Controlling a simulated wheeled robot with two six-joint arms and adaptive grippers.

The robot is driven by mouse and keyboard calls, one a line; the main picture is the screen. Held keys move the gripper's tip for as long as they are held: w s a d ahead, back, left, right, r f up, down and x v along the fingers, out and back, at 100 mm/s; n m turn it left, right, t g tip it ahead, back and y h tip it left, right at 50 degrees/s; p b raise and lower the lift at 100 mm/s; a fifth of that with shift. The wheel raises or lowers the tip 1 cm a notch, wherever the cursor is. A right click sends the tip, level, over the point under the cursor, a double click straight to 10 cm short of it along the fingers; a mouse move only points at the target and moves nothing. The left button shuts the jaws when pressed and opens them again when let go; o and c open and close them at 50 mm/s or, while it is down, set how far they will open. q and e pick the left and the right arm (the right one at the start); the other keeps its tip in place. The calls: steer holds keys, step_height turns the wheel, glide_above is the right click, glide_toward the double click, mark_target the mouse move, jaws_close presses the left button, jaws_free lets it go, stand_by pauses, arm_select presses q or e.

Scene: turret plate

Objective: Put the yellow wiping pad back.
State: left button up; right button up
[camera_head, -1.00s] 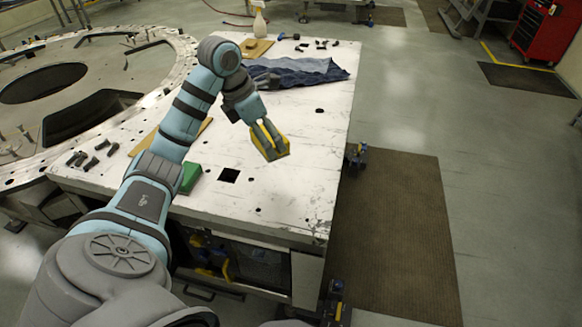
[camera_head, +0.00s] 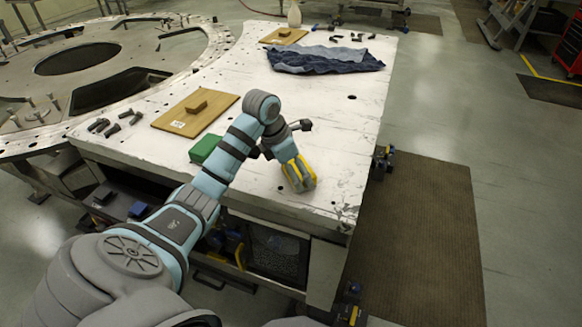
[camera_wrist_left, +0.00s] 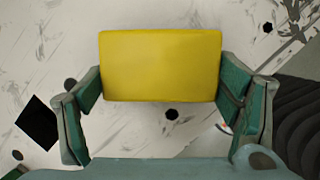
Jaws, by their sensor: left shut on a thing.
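The yellow wiping pad (camera_wrist_left: 160,65) is a flat rectangular block held between the fingers of my left gripper (camera_wrist_left: 163,95) in the left wrist view. In the head view the yellow pad (camera_head: 303,179) shows at the end of my left arm, with my left gripper (camera_head: 298,172) shut on it over the front right part of the white table top (camera_head: 330,110). I cannot tell whether the pad touches the table or is held just above it. My right gripper is not in view.
A green block (camera_head: 204,148) stands left of my arm. A wooden board (camera_head: 195,112) with a small brown block lies behind it; another board (camera_head: 284,36) lies at the back. A dark blue cloth (camera_head: 325,60) lies at the back right. Several bolts (camera_head: 104,126) lie at the left.

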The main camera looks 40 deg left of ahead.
arm_select(q)
steer(key=shift+s+r, duration=0.2)
steer(key=shift+s, duration=0.05)
steer(key=shift+s+f, duration=0.1)
steer(key=o, duration=1.1)
steer(key=shift+a+f, duration=0.1)
steer(key=shift+f, duration=0.05)
steer(key=o, duration=0.4)
steer(key=shift+w, duration=0.3)
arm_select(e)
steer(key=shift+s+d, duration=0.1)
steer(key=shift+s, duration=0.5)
arm_select(q)
steer(key=shift+s, duration=0.1)
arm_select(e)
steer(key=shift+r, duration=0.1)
